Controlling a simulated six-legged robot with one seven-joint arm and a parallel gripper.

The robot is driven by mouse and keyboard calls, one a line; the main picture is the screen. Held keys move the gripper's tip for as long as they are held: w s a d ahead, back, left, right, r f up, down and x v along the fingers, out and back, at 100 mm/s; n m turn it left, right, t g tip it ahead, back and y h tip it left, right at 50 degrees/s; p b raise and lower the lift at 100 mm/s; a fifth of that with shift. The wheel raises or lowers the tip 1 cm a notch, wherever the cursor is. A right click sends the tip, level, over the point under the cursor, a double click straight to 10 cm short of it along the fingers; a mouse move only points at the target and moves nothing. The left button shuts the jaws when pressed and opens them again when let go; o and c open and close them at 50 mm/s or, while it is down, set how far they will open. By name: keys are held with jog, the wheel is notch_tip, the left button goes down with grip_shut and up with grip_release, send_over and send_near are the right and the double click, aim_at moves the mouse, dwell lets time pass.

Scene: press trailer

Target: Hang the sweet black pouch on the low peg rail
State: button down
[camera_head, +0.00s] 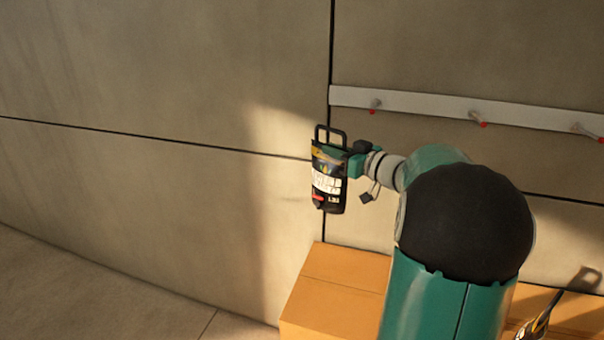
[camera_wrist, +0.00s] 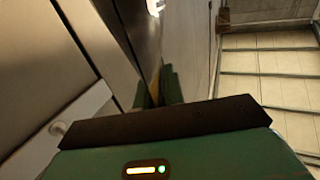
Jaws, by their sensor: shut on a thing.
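A black pouch (camera_head: 328,180) with a dark loop handle at its top and a white and yellow label hangs upright from my gripper (camera_head: 352,160). My gripper is shut on it near its top edge. The low peg rail (camera_head: 430,105) is a pale strip on the wall to the right, with several red-tipped pegs (camera_head: 478,118). The pouch is left of the rail's left end and a little below it, apart from the pegs.
An orange-brown box or bench (camera_head: 335,285) stands against the wall below the rail. The wall and floor at the left are clear.

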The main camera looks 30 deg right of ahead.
jog(key=s+d+r+m+h, duration=0.1)
jog(key=s+d+r+h, duration=0.1)
jog(key=s+d+r, duration=0.4)
jog(key=shift+w+d+t, duration=0.15)
jog(key=shift+w+d, duration=0.4)
jog(key=shift+d, duration=0.25)
jog(key=shift+w+d+t, duration=0.15)
jog(key=shift+w+d, duration=0.35)
jog(key=shift+d, duration=0.3)
jog(key=shift+f, duration=0.1)
jog(key=shift+w+d, duration=0.15)
jog(key=shift+d, duration=0.15)
jog(key=shift+w+d, duration=0.9)
jog(key=shift+d, duration=0.15)
jog(key=shift+w+d, duration=0.85)
jog(key=shift+d, duration=0.2)
